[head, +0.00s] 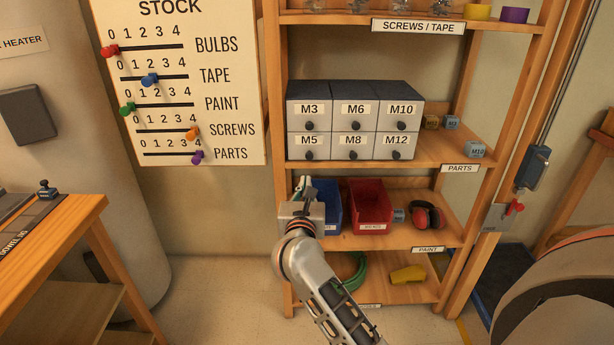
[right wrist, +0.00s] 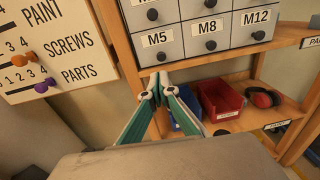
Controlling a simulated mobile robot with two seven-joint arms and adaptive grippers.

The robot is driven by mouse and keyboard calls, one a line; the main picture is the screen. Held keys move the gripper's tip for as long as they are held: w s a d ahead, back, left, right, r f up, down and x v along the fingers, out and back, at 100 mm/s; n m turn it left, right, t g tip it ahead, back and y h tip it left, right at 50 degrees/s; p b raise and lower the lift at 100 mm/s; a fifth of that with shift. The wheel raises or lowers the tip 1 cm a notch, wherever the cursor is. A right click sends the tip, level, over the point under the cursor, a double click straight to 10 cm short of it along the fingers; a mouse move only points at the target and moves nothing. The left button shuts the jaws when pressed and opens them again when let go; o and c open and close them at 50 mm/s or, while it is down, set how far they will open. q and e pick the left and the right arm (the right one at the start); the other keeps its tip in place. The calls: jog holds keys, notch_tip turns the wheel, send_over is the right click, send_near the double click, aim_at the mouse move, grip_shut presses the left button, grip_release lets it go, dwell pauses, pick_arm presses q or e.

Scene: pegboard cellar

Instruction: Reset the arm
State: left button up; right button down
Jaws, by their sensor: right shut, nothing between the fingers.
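My right arm reaches up from the bottom of the head view, and its gripper (head: 302,184) is in front of the shelf unit's left side, near the blue bin. In the right wrist view the teal fingers of the right gripper (right wrist: 161,76) meet at their tips, shut and empty. The tips show just below the M5 drawer (right wrist: 160,42) in that view; I cannot tell the exact gap to the shelf. My left gripper is not in view.
The wooden shelf unit (head: 458,154) holds grey drawers (head: 355,110), a blue bin (head: 332,208), a red bin (head: 368,206) and red earmuffs (head: 428,216). A stock board (head: 220,140) hangs to its left. A workbench (head: 62,228) stands at left. Floor between is clear.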

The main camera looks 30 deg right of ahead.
jog(key=s+a+r+n+t+y+p, duration=0.1)
jog(key=s+a+n+t, duration=0.4)
jog(key=n, duration=0.7)
jog(key=s+a+f+n+y+p, duration=0.2)
jog(key=s+a+f+n+y, duration=0.65)
jog(key=n, duration=0.95)
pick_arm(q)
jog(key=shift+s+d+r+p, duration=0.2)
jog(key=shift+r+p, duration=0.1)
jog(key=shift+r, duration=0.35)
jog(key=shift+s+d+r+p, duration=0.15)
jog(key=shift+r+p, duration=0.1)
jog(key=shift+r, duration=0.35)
pick_arm(e)
jog(key=s+a+f+n+g+y, duration=0.1)
jog(key=s+f+n+g, duration=0.3)
jog(key=s+f+n, duration=0.4)
jog(key=s+a+f+n+g+y, duration=0.2)
jog(key=s+f+n+g, duration=0.3)
jog(key=s+f+n, duration=0.4)
notch_tip(320, 180, down, 6)
jog(key=shift+s+r, duration=0.25)
jog(key=shift+s, duration=0.2)
